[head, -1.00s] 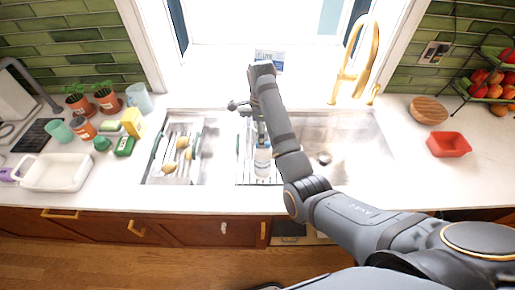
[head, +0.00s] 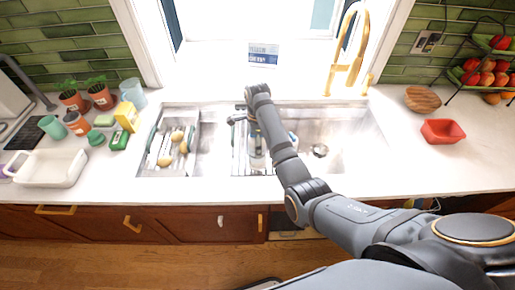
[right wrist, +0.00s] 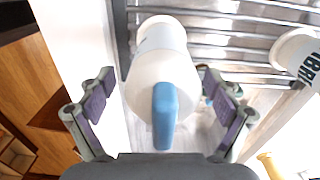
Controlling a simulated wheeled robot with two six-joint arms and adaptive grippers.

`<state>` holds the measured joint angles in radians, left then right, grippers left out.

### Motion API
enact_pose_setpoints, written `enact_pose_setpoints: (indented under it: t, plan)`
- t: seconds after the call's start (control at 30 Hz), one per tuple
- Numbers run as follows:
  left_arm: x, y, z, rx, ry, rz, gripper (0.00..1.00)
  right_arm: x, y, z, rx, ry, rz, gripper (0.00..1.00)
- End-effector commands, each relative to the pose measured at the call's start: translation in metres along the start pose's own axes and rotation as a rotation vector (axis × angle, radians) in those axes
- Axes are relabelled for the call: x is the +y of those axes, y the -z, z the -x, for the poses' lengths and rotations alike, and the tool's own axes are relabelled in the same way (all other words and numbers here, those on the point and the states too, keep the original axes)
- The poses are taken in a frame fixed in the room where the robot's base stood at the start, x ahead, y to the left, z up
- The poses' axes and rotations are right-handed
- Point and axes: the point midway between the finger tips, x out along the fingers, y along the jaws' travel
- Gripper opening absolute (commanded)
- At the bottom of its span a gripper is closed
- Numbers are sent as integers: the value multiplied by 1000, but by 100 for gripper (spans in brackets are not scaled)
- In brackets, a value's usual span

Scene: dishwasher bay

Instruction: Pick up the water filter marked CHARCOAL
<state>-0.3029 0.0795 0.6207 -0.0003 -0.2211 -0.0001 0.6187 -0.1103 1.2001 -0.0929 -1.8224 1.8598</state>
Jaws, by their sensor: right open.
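My right gripper (right wrist: 160,85) is open, its two fingers on either side of a white rounded cylinder with a blue handle-like top (right wrist: 165,85). I cannot see whether they touch it, and no marking shows on it. A second white cylinder with partly visible dark letters (right wrist: 298,55) is at the right in the right wrist view. The word CHARCOAL is not readable anywhere. My left gripper is out of view.
The metal rack (right wrist: 215,40) lies under the cylinders. The left basin holds a rack with yellowish items (head: 178,140). A gold faucet (head: 350,45) stands behind the sink.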

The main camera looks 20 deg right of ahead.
Motion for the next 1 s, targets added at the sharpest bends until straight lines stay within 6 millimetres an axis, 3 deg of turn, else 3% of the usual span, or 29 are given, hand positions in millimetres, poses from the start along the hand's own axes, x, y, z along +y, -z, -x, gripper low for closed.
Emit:
enact_pose_setpoints:
  t: [0.2,0.77,1.0]
  plan:
    - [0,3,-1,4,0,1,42,0,0,-2,-1,2,0,89]
    - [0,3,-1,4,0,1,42,0,0,-2,-1,2,0,13]
    - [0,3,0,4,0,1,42,-1,0,0,-1,3,0,13]
